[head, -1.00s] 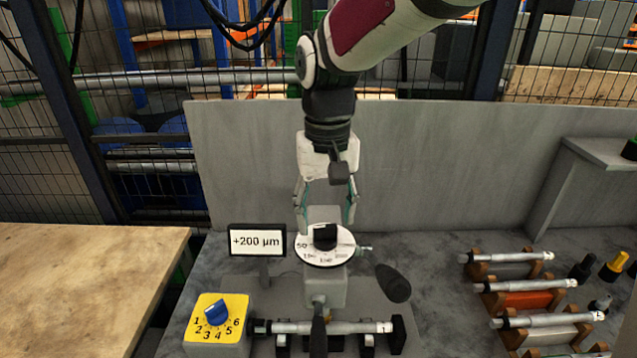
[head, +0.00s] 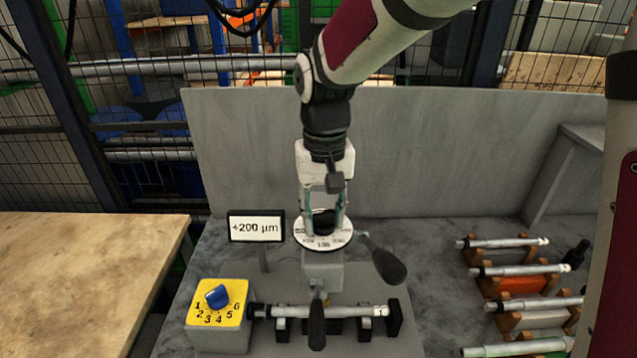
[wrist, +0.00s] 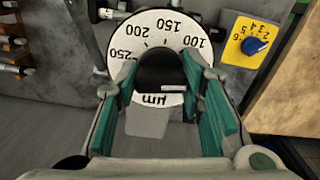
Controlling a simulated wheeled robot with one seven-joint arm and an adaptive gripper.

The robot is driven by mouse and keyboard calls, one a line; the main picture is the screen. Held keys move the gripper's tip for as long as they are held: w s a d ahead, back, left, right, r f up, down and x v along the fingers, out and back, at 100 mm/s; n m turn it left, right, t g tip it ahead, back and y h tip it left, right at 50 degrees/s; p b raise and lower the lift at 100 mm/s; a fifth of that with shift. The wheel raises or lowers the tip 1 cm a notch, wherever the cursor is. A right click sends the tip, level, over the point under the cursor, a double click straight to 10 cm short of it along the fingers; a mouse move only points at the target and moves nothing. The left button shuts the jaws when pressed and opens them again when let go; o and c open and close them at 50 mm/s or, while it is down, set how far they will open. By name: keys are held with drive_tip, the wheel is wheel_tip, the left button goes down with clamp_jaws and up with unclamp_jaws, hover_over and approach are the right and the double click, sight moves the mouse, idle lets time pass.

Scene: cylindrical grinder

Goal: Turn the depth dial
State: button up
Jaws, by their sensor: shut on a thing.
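The depth dial is a round white disc (head: 322,243) with a black knob (head: 321,221) in its middle, on a grey block. In the wrist view the disc (wrist: 160,29) reads 100, 150, 200, 250 and µm, and the black knob (wrist: 162,70) sits between the fingers. My gripper (head: 324,225) comes down from above and is shut on the knob, with a teal-lined finger at either side. In the wrist view my gripper (wrist: 164,82) hides part of the disc's lower edge. The small display (head: 256,227) left of the dial reads +200 µm.
A yellow plate with a blue selector knob (head: 217,296) stands at the lower left. A black-handled lever (head: 389,266) is close right of the dial. A clamped cylinder (head: 330,312) lies in front. Racked cylinders (head: 510,270) stand at the right. A grey panel (head: 420,150) is behind.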

drive_tip(key=shift+n, duration=0.3)
drive_tip(key=n+b, duration=0.1)
drive_tip(key=n, duration=1)
drive_tip(key=shift+n, duration=0.4)
drive_tip(key=n, duration=0.5)
drive_tip(key=n+p, duration=0.1)
drive_tip(key=n, duration=0.5)
drive_tip(key=shift+n+p, duration=0.3)
drive_tip(key=o, duration=1.1)
